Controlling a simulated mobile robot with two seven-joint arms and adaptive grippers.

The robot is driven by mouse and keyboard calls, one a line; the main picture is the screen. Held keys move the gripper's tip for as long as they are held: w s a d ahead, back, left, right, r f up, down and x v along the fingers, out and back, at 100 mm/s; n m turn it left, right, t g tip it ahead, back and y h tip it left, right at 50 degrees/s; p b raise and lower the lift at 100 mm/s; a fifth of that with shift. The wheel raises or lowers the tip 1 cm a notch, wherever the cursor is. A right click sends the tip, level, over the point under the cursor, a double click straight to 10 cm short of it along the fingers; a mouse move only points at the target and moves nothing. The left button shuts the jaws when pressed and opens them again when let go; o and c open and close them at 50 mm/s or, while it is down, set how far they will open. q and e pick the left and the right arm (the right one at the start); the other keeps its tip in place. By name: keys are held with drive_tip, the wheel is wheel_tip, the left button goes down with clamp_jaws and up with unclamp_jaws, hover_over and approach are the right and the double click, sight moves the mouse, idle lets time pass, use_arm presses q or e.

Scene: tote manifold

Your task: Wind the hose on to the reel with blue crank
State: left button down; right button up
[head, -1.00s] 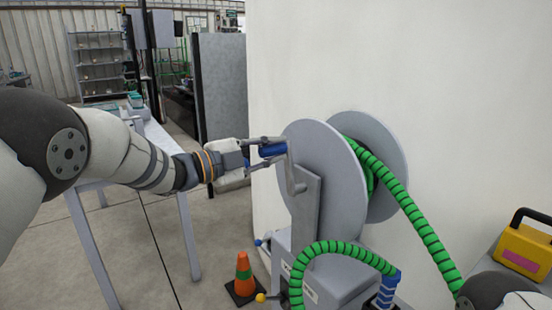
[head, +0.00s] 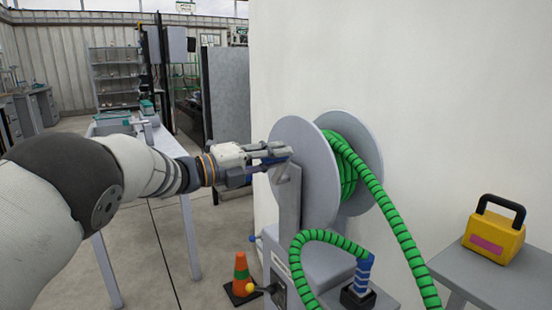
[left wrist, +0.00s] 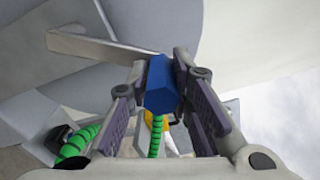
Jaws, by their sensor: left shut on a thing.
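The hose reel (head: 303,175) is a pair of grey discs on a grey stand, with green hose (head: 345,165) wound on its hub. The green hose runs off to the lower right, and another length arches in front of the stand to a blue end piece (head: 364,272). My left gripper (head: 275,156) is at the near disc's upper left, shut on the blue crank handle (head: 262,158). In the left wrist view the blue handle (left wrist: 160,85) sits between the two fingers, with the grey crank arm (left wrist: 95,45) beyond. My right gripper is not in view.
An orange and green cone (head: 241,275) stands on the floor left of the stand. A yellow case with a black handle (head: 493,230) sits on a grey table (head: 455,265) at the right. A white wall stands behind the reel. A long table is at the left.

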use_arm(q)
drive_tip(key=shift+s+d+f, duration=0.1)
drive_tip(key=shift+s+d, duration=0.15)
drive_tip(key=shift+s, duration=0.05)
idle(0.4)
drive_tip(key=c, duration=1.4)
unclamp_jaws()
drive_tip(key=shift+w, duration=0.1)
